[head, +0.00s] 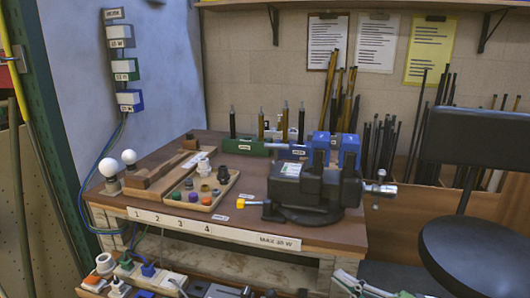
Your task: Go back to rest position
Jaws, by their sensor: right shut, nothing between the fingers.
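My right gripper (350,284) shows only in part at the bottom edge of the head view, right of centre. It is shut with nothing held. It is low, in front of the workbench (330,237) and apart from the things on its top. My left gripper is not in the view. The bench top holds a black vise (305,188) with blue jaws, a tray (205,195) of small coloured parts, and two white bulbs (129,157) at the left end.
A dark round stool (475,255) stands at the right. Boxes with plugs and sockets (120,285) sit low at the front left. A blue-grey wall panel (75,80) rises at the left. Rods (380,140) lean at the back. Clipboards (376,43) hang on the wall.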

